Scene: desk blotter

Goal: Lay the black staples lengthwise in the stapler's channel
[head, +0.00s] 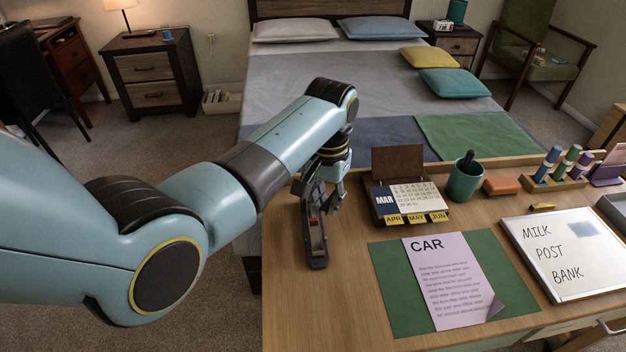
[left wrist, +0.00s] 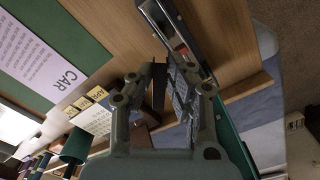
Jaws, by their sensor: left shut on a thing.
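The open stapler (head: 318,260) lies on the desk near its left edge, pointing toward the front. Its long channel shows a small red part inside. In the left wrist view the stapler (left wrist: 187,33) runs past the fingertips. My left gripper (head: 332,202) is over the stapler's rear part, its fingers pointing down. In the left wrist view the left gripper (left wrist: 168,66) is shut on a thin dark thing, seemingly the black staples, mostly hidden between the pads. I cannot tell whether the staples touch the channel. My right gripper is not in view.
A calendar (head: 412,200) stands just right of the left gripper, with a green cup (head: 464,184) beyond. A green blotter (head: 395,290) bears a CAR sheet (head: 455,275). A whiteboard (head: 570,250) lies at right. Bare desk surrounds the stapler's front end.

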